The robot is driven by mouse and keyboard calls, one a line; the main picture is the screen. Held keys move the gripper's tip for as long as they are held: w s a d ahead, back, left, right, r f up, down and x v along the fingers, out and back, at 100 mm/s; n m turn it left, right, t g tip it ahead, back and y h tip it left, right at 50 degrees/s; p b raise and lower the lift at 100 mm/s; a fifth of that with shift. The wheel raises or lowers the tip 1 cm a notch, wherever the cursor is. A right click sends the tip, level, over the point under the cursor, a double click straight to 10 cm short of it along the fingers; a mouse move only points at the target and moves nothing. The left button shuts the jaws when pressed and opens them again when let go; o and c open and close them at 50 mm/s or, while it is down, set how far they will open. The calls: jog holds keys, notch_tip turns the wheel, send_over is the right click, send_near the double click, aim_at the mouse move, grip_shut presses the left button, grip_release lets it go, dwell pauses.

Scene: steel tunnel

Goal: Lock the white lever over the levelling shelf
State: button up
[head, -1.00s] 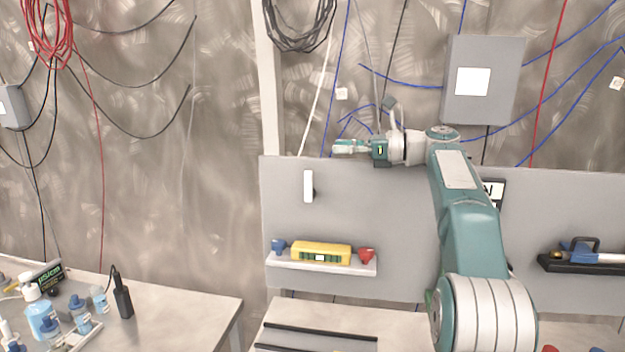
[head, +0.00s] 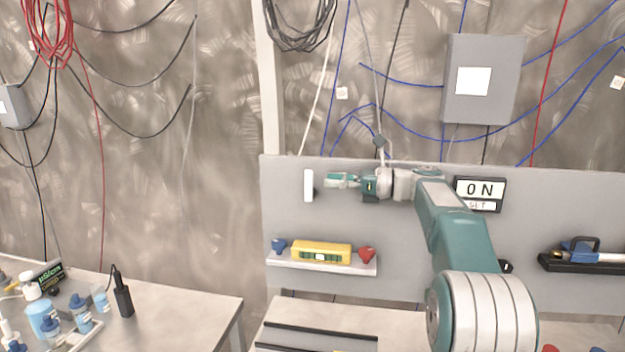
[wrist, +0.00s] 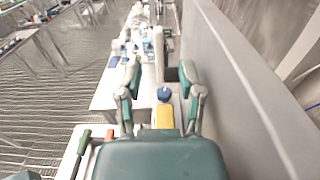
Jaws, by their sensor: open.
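The white lever (head: 308,186) stands upright on the grey board above the left part of the levelling shelf (head: 292,262). In the wrist view a white upright piece (wrist: 158,48), likely this lever, shows beyond the fingers. The shelf carries a yellow spirit level (head: 335,253) between a blue knob (head: 278,246) and a red knob (head: 366,254). My gripper (head: 330,180) is open and empty, just right of the lever at about its height in the head view. It points left along the board. In the wrist view its fingers (wrist: 161,72) are spread apart, with the blue knob and yellow level seen below them.
The grey board (head: 400,270) runs close along my gripper's side. An ON sign (head: 480,190) is behind my arm. A black tray with tools (head: 585,260) is at the right. A bench with bottles (head: 180,310) is at the lower left.

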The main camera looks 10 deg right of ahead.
aim_at(312, 179)
jog(key=x, duration=0.5)
jog(key=shift+a, duration=0.15)
grip_shut()
